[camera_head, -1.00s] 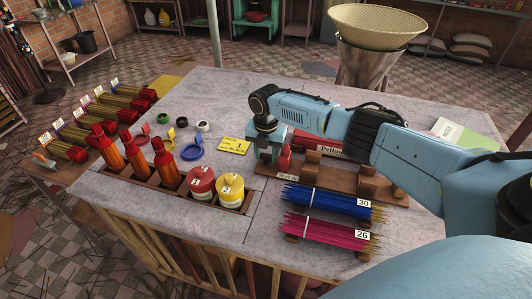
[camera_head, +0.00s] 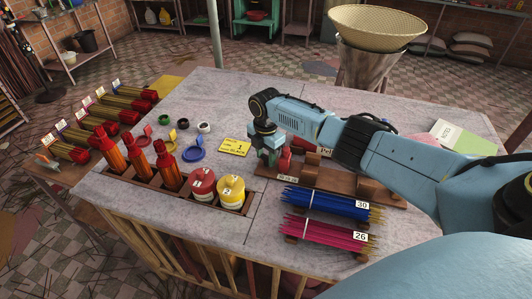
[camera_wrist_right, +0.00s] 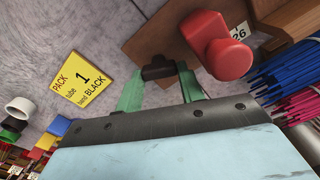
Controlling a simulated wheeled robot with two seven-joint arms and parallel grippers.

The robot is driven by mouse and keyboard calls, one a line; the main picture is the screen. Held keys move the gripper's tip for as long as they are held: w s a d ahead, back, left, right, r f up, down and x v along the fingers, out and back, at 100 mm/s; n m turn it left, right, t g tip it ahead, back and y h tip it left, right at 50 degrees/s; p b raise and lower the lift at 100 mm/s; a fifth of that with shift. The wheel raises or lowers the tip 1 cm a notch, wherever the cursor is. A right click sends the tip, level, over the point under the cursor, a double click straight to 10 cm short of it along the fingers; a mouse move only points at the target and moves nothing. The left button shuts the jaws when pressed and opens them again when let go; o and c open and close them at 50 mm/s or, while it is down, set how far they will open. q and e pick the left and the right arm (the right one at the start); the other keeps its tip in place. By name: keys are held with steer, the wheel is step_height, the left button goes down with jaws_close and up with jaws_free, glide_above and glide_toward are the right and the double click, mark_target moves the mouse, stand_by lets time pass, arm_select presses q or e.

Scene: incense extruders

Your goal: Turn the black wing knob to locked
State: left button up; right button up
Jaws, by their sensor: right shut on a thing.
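My right gripper (camera_head: 267,158) is at the left end of a brown wooden base (camera_head: 332,186). In the right wrist view its green fingers (camera_wrist_right: 159,84) are shut on the black wing knob (camera_wrist_right: 157,68), one on each side. The knob sits on a brown board (camera_wrist_right: 133,46) and lies roughly across the wrist picture. The gripper hides the knob in the head view, and no locked mark can be read. My left gripper is not in view.
A red part (camera_wrist_right: 228,60) stands close beside the gripper. Blue sticks (camera_head: 325,204) and pink sticks (camera_head: 322,232) lie in front of the base. A yellow card (camera_head: 235,147), colored rings and a rack with red bottles (camera_head: 166,164) are to the left.

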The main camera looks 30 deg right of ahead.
mark_target(266, 156)
steer(key=m+p, duration=0.1)
steer(key=m, duration=0.5)
steer(key=shift+w+r+p, duration=0.15)
steer(key=shift+w+p, duration=0.05)
steer(key=shift+p, duration=0.2)
steer(key=m+p, duration=0.1)
steer(key=m, duration=0.5)
steer(key=shift+w+d, duration=0.1)
steer(key=shift+d, duration=0.05)
steer(key=shift+m, duration=0.4)
steer(key=o, duration=0.7)
steer(key=shift+r+p, duration=0.3)
step_height(266, 156, up, 13)
steer(key=shift+f+p, duration=0.15)
steer(key=shift+p, duration=1.05)
